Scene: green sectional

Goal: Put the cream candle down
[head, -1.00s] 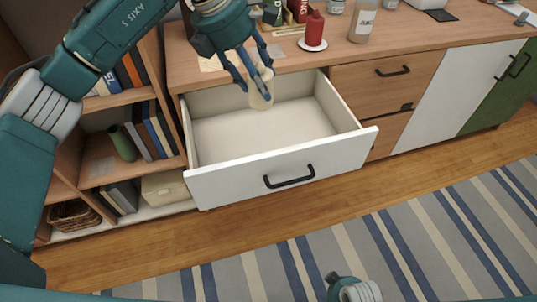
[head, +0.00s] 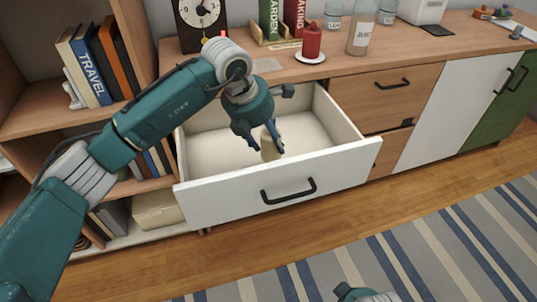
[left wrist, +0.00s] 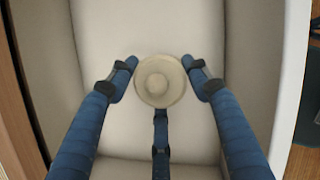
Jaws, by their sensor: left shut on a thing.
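The cream candle (head: 268,147) is between the fingers of my left gripper (head: 269,143), which is shut on it. In the left wrist view the candle's round top (left wrist: 161,82) shows from above, with the blue fingers of the gripper (left wrist: 160,76) around it. The candle is upright over the open white drawer (head: 220,196), inside its walls and close behind the front panel. Whether its base touches the drawer floor (left wrist: 105,45) cannot be told. The drawer looks otherwise empty.
On the counter (head: 375,76) stand a red candle (head: 311,42) on a white saucer, a clear bottle (head: 361,36), a clock (head: 200,18) and books. A bookshelf (head: 95,121) is at left. The drawer floor around the candle is free.

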